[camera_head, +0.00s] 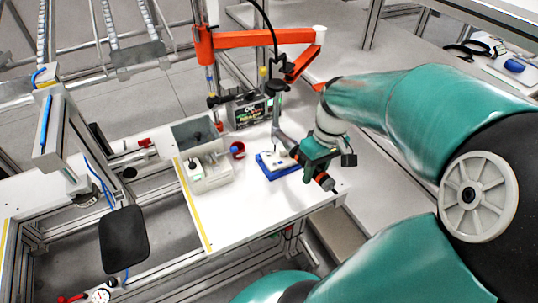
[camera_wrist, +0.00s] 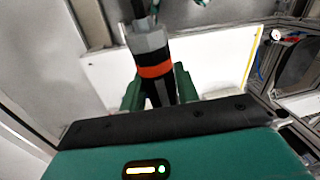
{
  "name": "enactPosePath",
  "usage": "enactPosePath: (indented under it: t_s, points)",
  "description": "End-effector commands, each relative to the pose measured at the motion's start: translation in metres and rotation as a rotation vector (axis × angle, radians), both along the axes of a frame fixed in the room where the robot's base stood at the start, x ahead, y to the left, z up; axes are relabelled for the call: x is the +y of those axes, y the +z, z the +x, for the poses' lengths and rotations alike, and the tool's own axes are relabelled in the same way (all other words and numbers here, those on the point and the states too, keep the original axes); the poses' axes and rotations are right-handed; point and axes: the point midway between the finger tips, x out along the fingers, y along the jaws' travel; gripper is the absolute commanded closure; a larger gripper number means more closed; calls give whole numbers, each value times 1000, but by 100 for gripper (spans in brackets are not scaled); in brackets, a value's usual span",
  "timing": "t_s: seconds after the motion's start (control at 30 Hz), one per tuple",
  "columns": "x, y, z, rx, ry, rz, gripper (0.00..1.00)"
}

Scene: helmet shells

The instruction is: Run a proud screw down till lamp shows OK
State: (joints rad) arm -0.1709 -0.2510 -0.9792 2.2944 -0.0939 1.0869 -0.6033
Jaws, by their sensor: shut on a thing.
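My gripper (camera_head: 316,150) is shut on a screwdriver tool (camera_wrist: 153,45), above the right part of the white bench. In the wrist view the tool has a grey hexagonal collar, an orange band and a black grip between my green fingers (camera_wrist: 158,88). In the head view its black and orange end (camera_head: 327,182) sticks out below my gripper. A blue tray (camera_head: 268,174) with a white part (camera_head: 276,159) lies just left of my gripper; any screw is too small to make out. A dark display box (camera_head: 250,112) behind shows what looks like OK and green marks.
An orange jointed arm (camera_head: 255,40) with a hanging cable stands over the bench's back. A red cup (camera_head: 237,150), a grey bin (camera_head: 195,132) and a white fixture (camera_head: 207,173) stand left of the tray. The bench's front (camera_head: 255,220) is clear.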

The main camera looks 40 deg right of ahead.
Motion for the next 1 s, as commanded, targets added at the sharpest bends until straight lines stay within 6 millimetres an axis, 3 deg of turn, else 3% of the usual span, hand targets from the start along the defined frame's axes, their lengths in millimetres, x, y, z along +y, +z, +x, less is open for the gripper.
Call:
enactPosePath:
  t_s: [0.2, 0.5, 0.8, 1.0]
  points:
    - [0, 19, 0, -2, -1, 1, 100]
    - [-1, 19, 2, 1, -1, 0, 100]
    - [-10, 19, 38, 5, -2, -1, 100]
    - [-12, 19, 48, 1, -1, 0, 100]
